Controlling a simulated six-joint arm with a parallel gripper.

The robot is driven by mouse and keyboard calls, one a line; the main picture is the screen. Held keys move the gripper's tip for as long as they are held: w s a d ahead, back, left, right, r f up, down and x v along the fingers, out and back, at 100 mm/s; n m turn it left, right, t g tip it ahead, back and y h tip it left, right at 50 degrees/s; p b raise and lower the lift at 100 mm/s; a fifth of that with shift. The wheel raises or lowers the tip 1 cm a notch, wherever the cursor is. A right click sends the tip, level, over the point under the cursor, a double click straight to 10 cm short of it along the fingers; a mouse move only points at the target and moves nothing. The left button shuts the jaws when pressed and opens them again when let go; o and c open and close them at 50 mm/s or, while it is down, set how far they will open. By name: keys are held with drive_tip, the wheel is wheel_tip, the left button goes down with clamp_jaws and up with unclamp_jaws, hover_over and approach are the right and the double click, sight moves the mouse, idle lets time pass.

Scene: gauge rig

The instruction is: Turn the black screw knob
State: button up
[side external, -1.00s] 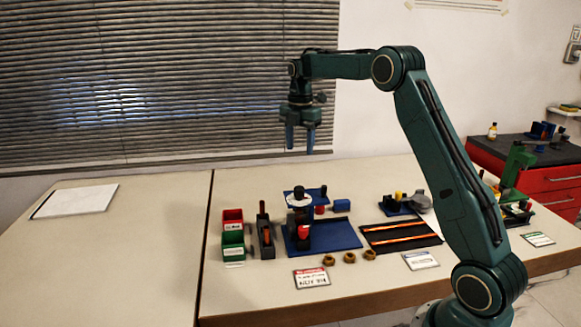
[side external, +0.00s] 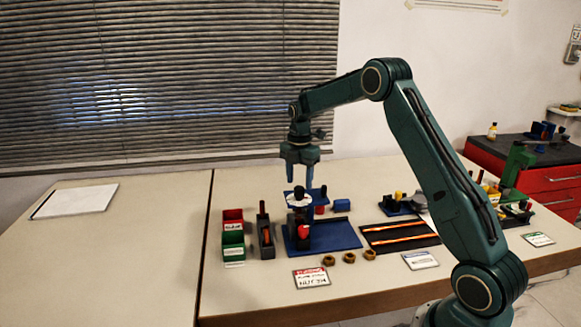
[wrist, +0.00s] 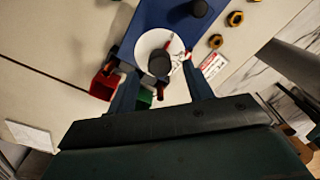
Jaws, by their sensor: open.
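The black screw knob (side external: 299,192) stands at the top of the gauge rig, above a white round dial (side external: 299,201). In the wrist view the knob (wrist: 159,63) shows as a dark round top over the white dial (wrist: 146,45). My gripper (side external: 300,178) is open, pointing down, just above the knob. In the wrist view its two blue fingers (wrist: 160,72) lie on either side of the knob, with room on both sides. I see no contact. The rig stands on a blue base plate (side external: 338,234).
Red (side external: 232,215) and green (side external: 233,240) bins and a dark upright holder (side external: 266,238) stand left of the rig. Several brass nuts (side external: 348,257) and a label card (side external: 311,277) lie in front. A black mat (side external: 400,236) lies right. The table's left half is mostly clear.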

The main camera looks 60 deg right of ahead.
sight(299, 191)
drive_tip(key=shift+f, duration=1.45)
drive_tip(key=shift+c, duration=0.4)
drive_tip(key=c, duration=0.9)
